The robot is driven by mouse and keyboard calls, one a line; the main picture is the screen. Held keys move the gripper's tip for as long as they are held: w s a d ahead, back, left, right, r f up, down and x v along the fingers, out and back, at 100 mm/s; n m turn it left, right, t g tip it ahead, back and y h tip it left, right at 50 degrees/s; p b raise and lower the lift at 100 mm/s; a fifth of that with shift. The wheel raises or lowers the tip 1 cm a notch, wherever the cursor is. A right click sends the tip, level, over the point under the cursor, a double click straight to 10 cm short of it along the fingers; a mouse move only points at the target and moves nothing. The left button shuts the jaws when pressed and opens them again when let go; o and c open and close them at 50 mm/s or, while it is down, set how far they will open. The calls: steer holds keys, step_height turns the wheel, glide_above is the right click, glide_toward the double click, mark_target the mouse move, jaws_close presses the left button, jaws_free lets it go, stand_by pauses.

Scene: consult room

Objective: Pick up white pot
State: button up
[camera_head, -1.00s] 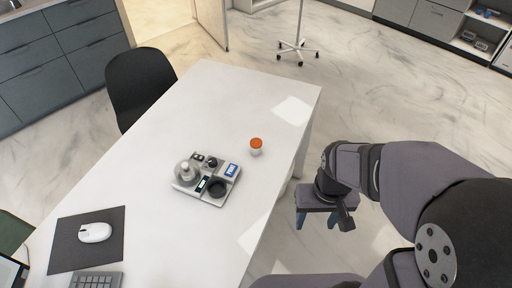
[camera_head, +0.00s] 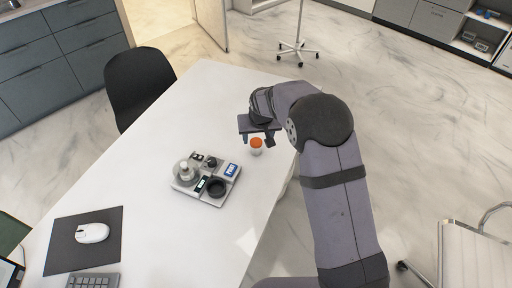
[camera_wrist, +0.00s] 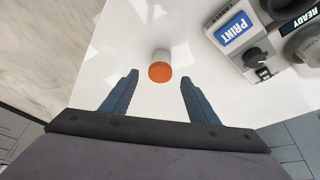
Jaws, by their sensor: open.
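The white pot (camera_head: 256,151) with an orange lid stands upright on the white table (camera_head: 160,130), near its right edge. It also shows in the wrist view (camera_wrist: 160,57), where the orange lid faces me and part of the white body shows behind it. My gripper (camera_head: 257,139) is over the table by the pot. In the wrist view my gripper (camera_wrist: 159,83) is open, with one blue finger on each side and the pot centred beyond the tips. Nothing is between the fingers, and they do not appear to touch the pot.
A grey device (camera_head: 205,181) with a blue PRINT screen, a dark dial and a round dark recess sits left of the pot. A mouse (camera_head: 92,233) on a dark mat and a keyboard (camera_head: 94,281) lie at the near left.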

mark_target(256, 142)
steer(key=shift+p+x, duration=1.5)
steer(key=shift+x, duration=2.15)
steer(key=shift+w, duration=0.1)
steer(key=c, duration=1)
steer(key=shift+c, duration=0.2)
steer(key=shift+a+r, duration=0.1)
